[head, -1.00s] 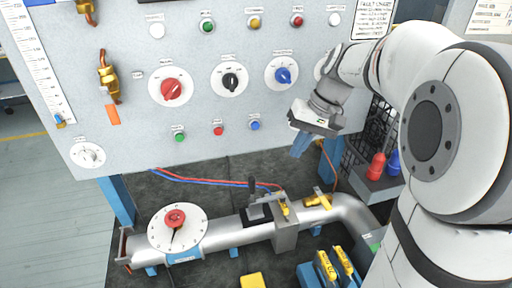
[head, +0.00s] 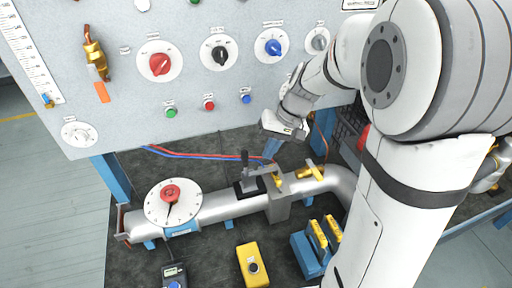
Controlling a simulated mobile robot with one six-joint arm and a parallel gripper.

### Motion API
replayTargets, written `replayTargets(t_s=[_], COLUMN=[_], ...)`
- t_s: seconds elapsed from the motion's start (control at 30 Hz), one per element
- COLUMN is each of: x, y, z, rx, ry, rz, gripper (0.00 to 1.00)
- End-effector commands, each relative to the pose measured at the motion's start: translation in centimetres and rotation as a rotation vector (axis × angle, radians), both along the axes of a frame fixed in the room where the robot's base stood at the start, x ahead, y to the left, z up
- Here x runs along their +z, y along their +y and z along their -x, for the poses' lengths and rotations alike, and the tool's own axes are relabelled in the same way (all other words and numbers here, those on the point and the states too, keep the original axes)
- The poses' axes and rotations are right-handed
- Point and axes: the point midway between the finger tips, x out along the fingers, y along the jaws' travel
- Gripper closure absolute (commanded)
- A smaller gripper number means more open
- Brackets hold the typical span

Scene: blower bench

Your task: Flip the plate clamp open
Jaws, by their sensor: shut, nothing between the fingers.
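What looks like the plate clamp (head: 245,172) sits on top of the silver pipe, beside a grey block (head: 279,205). It has a dark upright handle and a dark base. My gripper (head: 270,150) points down just right of the handle and above the block, its blue fingers together. Nothing shows between them. The fingertips overlap the area behind the clamp in this view, so I cannot tell how close they are to it or whether they touch.
The silver pipe (head: 225,208) runs across the bench with a round red-knobbed dial (head: 173,203). A brass valve (head: 311,172) stands right of the block. A yellow box (head: 252,266) and a blue holder (head: 306,254) lie in front. The knob panel (head: 200,85) rises behind.

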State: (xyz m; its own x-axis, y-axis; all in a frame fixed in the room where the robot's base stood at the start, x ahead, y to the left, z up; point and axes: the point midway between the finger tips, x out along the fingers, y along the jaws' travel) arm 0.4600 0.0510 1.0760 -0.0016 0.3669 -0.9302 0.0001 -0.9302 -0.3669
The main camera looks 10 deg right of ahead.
Motion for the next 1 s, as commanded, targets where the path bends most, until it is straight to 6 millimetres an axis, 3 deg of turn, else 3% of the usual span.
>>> replayTargets(t_s=[0.1,0.27,1.0], x=[0.5,0.3,0.5], y=[1.9,3.1,3.6], z=[0.0,0.0,0.0], rx=[0.006,0.004,-0.002], ry=[-0.003,-0.001,-0.014], rz=[0.000,0.001,0.054], gripper=[1.00,1.00,1.00])
